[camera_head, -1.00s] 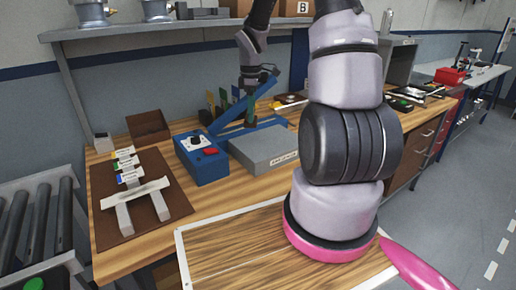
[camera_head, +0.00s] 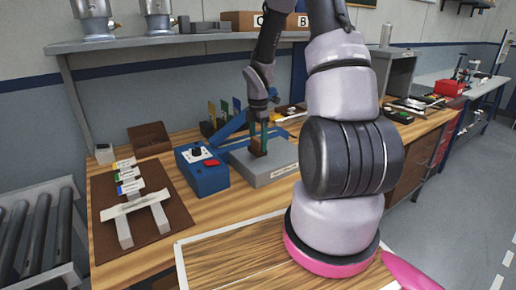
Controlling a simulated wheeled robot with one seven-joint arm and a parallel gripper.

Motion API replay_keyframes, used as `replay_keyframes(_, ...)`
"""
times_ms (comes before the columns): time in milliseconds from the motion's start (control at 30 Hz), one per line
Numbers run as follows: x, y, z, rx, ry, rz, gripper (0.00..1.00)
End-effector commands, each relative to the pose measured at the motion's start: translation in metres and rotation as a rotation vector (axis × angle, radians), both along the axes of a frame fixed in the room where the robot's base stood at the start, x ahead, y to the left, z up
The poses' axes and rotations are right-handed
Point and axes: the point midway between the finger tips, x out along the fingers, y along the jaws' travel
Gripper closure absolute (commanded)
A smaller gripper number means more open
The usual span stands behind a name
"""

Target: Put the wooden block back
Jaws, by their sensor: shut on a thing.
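My gripper (camera_head: 262,130) is far off at the back of the bench, pointing down over a grey box with a labelled front (camera_head: 277,172). A small brown wooden block (camera_head: 257,147) shows at its fingertips, with a green strip beside it. The gripper is shut on the block. The block is low over the grey top; I cannot tell whether it touches it. A blue bar (camera_head: 232,124) slants behind the gripper, partly hidden.
A blue control box (camera_head: 203,172) with a dial and red button stands left of the grey box. A brown mat (camera_head: 178,215) with white parts lies further left, near an open brown bin (camera_head: 150,138). A shelf (camera_head: 190,37) hangs above.

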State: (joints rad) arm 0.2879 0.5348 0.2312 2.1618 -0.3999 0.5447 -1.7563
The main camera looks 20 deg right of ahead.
Motion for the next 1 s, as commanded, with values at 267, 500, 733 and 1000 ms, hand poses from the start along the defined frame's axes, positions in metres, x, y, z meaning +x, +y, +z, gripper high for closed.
replay_keyframes(267, 0.000, 0.000, -0.027, 0.000, 0.000, -0.001, 0.77)
replay_keyframes(500, 0.000, 0.000, -0.029, 0.001, 0.001, 0.000, 0.77)
replay_keyframes(733, 0.000, 0.000, -0.029, 0.000, 0.001, 0.000, 0.00)
replay_keyframes(1000, 0.000, 0.000, -0.023, 0.000, 0.000, -0.001, 0.00)
